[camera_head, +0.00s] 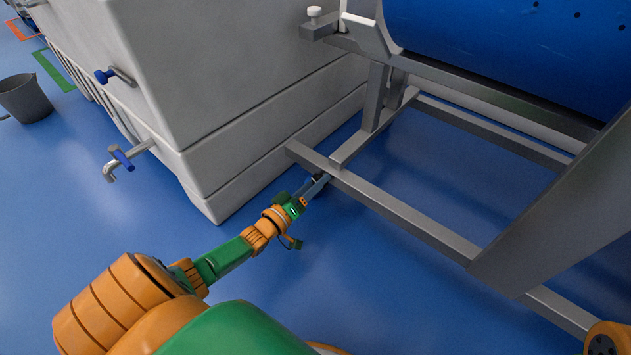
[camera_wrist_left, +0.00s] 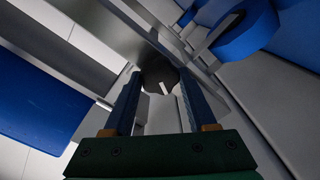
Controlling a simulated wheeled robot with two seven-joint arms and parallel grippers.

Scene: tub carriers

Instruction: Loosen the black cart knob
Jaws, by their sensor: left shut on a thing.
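The black cart knob (camera_wrist_left: 157,72) is a dark, rounded knob with a pale mark, under the metal frame in the left wrist view. My left gripper (camera_wrist_left: 160,82) has one finger on each side of it and is shut on it at the fingertips. In the head view my left gripper (camera_head: 319,183) reaches to the lower rail of the steel cart frame (camera_head: 400,213). There the knob is mostly hidden by the fingers and too small to make out. My right gripper is not in view.
A big pale tank (camera_head: 240,95) with a tap (camera_head: 118,158) and a blue-handled valve (camera_head: 110,76) stands close left of the frame. A blue drum (camera_head: 500,50) sits above the rails. A grey bucket (camera_head: 25,98) stands far left. The blue floor (camera_head: 110,245) in front is clear.

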